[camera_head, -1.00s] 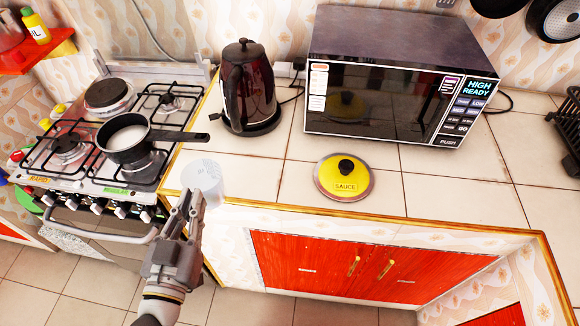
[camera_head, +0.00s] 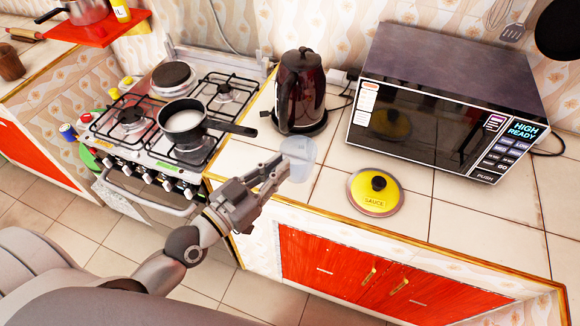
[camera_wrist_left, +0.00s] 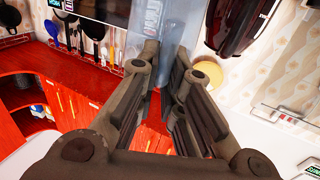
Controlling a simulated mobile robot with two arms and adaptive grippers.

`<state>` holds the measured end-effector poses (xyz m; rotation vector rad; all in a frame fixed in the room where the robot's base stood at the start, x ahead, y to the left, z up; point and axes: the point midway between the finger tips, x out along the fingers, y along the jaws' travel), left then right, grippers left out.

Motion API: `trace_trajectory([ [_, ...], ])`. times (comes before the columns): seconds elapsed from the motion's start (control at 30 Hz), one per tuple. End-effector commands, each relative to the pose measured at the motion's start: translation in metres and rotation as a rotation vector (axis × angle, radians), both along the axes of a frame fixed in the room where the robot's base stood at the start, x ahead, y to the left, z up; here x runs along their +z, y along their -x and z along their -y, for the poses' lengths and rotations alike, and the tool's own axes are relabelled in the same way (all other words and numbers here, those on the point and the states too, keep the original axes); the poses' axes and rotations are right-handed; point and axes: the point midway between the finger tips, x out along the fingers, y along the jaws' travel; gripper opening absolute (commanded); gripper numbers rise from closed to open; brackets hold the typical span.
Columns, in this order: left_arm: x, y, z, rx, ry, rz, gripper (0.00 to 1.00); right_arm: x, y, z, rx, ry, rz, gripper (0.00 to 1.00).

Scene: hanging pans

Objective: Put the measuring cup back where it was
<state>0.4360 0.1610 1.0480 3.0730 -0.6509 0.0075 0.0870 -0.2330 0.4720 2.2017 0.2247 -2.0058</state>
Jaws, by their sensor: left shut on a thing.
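The measuring cup (camera_head: 299,157) is a clear, pale cup at the front left of the tiled counter. My left gripper (camera_head: 274,172) is shut on its near side. In the left wrist view, the two fingers (camera_wrist_left: 163,72) point at the translucent cup (camera_wrist_left: 148,22), which fills the top middle. I cannot tell whether the cup's base touches the counter. My right gripper is not in view.
A stove (camera_head: 160,125) with a pot (camera_head: 184,122) stands left of the counter, its handle reaching over the counter. A dark kettle (camera_head: 300,90) stands behind the cup. A yellow "SAUCE" lid (camera_head: 362,202) lies to the right, before a microwave (camera_head: 440,100).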

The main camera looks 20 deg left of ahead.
Motion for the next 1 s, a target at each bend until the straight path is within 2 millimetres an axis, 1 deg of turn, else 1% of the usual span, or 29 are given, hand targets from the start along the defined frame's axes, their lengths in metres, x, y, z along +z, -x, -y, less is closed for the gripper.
trace_trajectory([
  [0.03, -0.002, -0.011, -0.001, 0.001, -0.001, 0.003, 0.0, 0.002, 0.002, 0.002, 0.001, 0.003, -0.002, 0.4],
  [0.17, -0.013, -0.035, -0.001, 0.001, -0.001, 0.004, 0.0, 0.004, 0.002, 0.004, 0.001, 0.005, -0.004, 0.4],
  [0.2, -0.024, -0.041, -0.001, -0.001, -0.003, 0.0, 0.0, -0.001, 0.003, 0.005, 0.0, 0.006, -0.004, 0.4],
  [0.23, -0.031, -0.045, -0.001, -0.002, -0.004, 0.001, 0.0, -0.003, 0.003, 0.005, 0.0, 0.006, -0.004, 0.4],
  [0.4, -0.057, -0.067, -0.002, 0.0, -0.003, 0.001, 0.0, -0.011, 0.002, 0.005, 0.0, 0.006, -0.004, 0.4],
  [0.5, -0.065, -0.073, -0.002, 0.0, -0.001, 0.002, 0.0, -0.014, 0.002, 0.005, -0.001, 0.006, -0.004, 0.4],
  [0.63, -0.07, -0.078, -0.002, 0.001, 0.0, 0.001, 0.0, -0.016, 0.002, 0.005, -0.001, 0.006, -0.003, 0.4],
  [0.7, -0.077, -0.083, -0.003, 0.001, -0.003, 0.001, 0.0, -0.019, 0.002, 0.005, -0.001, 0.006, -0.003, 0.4],
  [0.83, -0.095, -0.082, -0.003, -0.001, -0.005, -0.001, 0.0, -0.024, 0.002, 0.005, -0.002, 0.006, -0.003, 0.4],
  [1.0, -0.104, -0.082, -0.003, 0.001, -0.002, 0.001, 0.0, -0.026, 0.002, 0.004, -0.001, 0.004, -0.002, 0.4],
])
